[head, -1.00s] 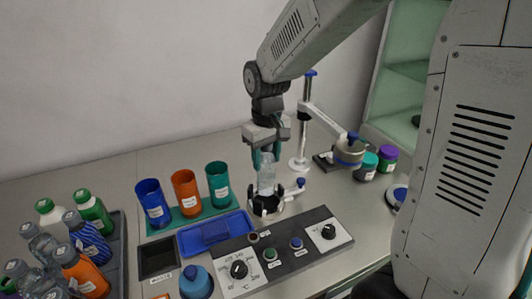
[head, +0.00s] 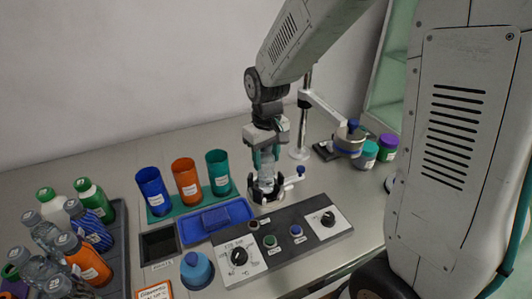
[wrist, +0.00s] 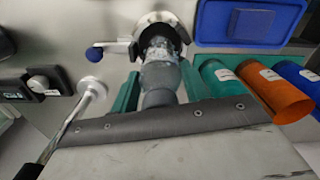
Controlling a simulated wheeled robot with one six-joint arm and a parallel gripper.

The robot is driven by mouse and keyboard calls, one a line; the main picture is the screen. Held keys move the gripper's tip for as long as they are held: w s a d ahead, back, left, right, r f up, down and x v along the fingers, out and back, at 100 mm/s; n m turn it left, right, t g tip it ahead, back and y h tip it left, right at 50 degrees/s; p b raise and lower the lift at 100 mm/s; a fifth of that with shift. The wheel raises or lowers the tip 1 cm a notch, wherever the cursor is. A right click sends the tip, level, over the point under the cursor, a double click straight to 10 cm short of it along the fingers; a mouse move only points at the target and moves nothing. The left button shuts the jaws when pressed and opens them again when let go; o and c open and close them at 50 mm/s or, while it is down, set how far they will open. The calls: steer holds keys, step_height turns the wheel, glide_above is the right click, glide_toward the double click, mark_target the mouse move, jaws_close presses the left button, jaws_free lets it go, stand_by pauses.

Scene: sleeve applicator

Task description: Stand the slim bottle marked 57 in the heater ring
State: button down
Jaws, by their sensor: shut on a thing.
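A slim clear bottle (head: 267,174) stands upright between the fingers of my gripper (head: 265,156). Its lower part is inside the black-clawed heater ring (head: 258,196). In the wrist view my gripper (wrist: 157,90) has its green fingers on both sides of the clear bottle (wrist: 160,70), and the bottle's far end is within the heater ring (wrist: 160,22). The gripper is shut on the bottle. I cannot read the number on its label, and I cannot tell whether its base rests on the bottom of the ring.
A control panel (head: 280,245) lies in front of the ring. A blue tray (head: 186,234) and blue, orange and green cups (head: 187,180) stand left. A crate of several bottles (head: 120,240) is far left. A stand with a swing arm (head: 325,108) rises behind right, near lidded jars (head: 386,147).

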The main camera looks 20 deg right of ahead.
steer(key=shift+f, duration=0.7)
steer(key=shift+c, duration=0.8)
jaws_free()
steer(key=shift+r, duration=0.1)
steer(key=shift+r, duration=4.45)
